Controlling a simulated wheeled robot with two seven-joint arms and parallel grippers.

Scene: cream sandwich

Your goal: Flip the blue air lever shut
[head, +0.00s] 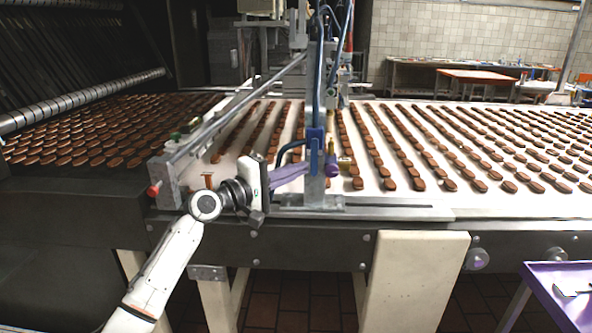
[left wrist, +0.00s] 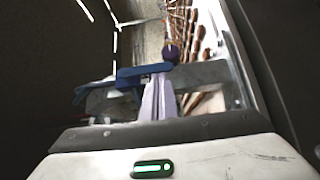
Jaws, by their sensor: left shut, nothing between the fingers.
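The blue air lever (head: 316,138) sits on an upright metal post at the front edge of the conveyor. In the left wrist view a blue bar-shaped part (left wrist: 143,71) lies across the picture just past my fingertips. My left gripper (head: 306,169) has pale purple fingers that are shut and empty. They point right, toward the post, just below the blue part. The fingers also show in the left wrist view (left wrist: 158,88), and their tips meet or overlap the blue part there; I cannot tell whether they touch. My right gripper is in neither view.
A darker purple knob (head: 332,167) sits right beside the post. Rows of brown biscuits lie on the white conveyor (head: 435,136) behind it. A purple table (head: 545,275) stands at lower right.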

